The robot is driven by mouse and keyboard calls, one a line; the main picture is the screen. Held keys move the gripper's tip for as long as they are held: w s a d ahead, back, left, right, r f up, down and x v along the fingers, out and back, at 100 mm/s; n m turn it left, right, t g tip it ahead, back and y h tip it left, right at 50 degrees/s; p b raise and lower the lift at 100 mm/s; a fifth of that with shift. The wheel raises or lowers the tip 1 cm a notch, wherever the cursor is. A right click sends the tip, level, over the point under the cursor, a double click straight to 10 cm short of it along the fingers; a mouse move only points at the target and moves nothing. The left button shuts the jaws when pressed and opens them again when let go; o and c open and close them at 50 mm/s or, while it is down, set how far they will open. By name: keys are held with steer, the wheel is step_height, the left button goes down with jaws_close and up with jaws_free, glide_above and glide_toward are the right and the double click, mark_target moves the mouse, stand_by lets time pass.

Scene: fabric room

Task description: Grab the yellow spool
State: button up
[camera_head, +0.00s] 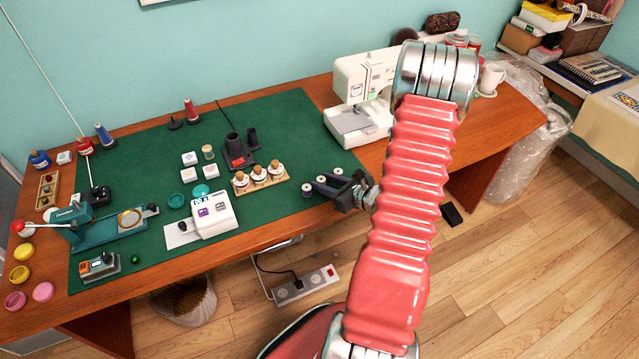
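No spool of a clear yellow shows. A small pale tan spool (208,152) stands on the green mat (280,125) behind the white scale and beside small white boxes. Two round yellow pots or discs, one (24,251) behind the other (19,275), sit at the table's left edge; I cannot tell whether either is a spool. My gripper (316,183) is at the mat's front right, pointing left. Its dark fingers look apart and empty, well to the right of the tan spool. Small white bobbin-like pieces (308,172) lie close to the fingertips.
A red cone spool (190,110) and a blue one (104,135) stand at the back. A wooden rack of corked jars (260,180) and a black-and-red device (237,152) stand between gripper and tan spool. The scale (212,212) is front centre; a sewing machine (362,85) stands behind the gripper.

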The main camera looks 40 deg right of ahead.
steer(key=shift+c, duration=0.7)
jaws_close()
steer(key=shift+r, duration=0.1)
step_height(320, 180, up, 10)
stand_by(0.4)
stand_by(0.5)
